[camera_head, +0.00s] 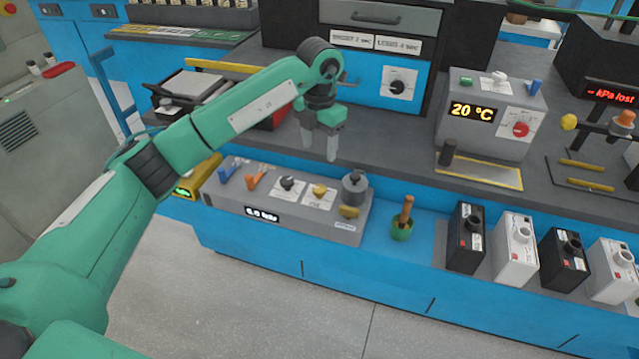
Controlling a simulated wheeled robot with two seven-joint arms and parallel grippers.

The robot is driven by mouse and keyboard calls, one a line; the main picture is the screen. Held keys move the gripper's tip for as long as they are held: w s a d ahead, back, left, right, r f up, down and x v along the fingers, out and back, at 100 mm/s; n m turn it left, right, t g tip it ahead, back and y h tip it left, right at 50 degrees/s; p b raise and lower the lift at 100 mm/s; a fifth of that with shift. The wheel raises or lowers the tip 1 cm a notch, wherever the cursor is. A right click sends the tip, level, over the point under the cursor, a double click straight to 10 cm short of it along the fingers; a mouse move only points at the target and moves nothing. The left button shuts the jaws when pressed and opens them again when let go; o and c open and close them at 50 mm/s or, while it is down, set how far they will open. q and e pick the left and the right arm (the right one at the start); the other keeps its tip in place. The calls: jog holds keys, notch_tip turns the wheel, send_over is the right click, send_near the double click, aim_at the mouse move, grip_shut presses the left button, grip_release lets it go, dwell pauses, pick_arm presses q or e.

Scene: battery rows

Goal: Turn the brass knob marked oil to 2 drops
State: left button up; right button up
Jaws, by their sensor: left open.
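A grey control box (280,215) stands on the blue front ledge. On its top are a black knob (288,184) and a brass-yellow knob (319,190), each on a white label plate. A second brass-coloured piece (349,211) sits at the box's right end, below a grey cylinder (354,188). The label print is too small to read, so I cannot tell which brass part is marked oil or where it points. My left gripper (319,150) is open and empty, fingers pointing down, above and behind the box, apart from the knobs. My right gripper is not in view.
A blue lever (229,170) and an orange lever (257,178) stand on the box's left part. A green cup with a wooden handle (402,224) stands to its right. Several black and white batteries (514,246) line the ledge further right. A 20 °C unit (491,112) stands behind.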

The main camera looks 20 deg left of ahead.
aim_at(319, 188)
pick_arm(q)
notch_tip(319, 188, down, 11)
jog(key=shift+f+p, duration=0.15)
jog(key=shift+p, duration=0.2)
jog(key=shift+f, duration=0.75)
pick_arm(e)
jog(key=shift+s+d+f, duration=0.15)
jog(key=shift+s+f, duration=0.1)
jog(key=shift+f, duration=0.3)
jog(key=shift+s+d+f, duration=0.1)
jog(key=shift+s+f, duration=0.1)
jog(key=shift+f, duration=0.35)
pick_arm(q)
jog(key=shift+c, duration=0.5)
jog(key=c, duration=0.9)
